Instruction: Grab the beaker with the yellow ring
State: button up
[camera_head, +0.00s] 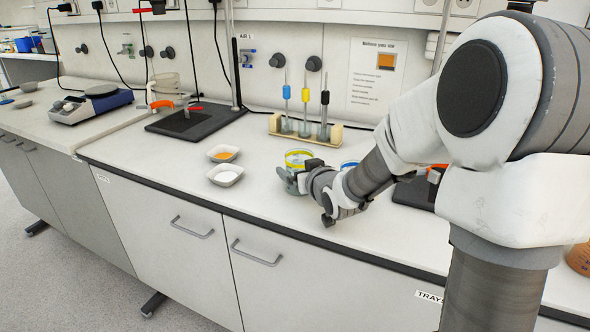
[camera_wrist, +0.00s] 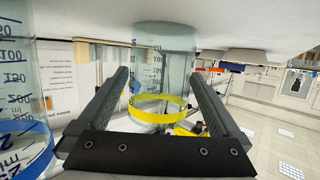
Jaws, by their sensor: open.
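The beaker with the yellow ring (camera_head: 298,157) stands on the white bench in front of the test tube rack. It is clear glass, and its lower part is hidden behind my gripper (camera_head: 291,180) in the head view. In the wrist view, which is upside down, the beaker (camera_wrist: 165,50) appears between the two open fingers of my gripper (camera_wrist: 161,82). The fingers lie on either side of it, with a visible gap. I cannot tell how deep it sits between them.
A blue-ringed beaker (camera_head: 349,164) stands close to the right, partly behind my arm; it shows large in the wrist view (camera_wrist: 22,100). Two small dishes, orange-filled (camera_head: 223,153) and white-filled (camera_head: 225,175), lie left. The wooden rack (camera_head: 305,134) stands behind.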

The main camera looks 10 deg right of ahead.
jog(key=shift+w+f, duration=0.1)
jog(key=shift+w, duration=0.15)
jog(key=shift+s, duration=0.1)
jog(key=c, duration=1.5)
jog(key=shift+r, duration=0.25)
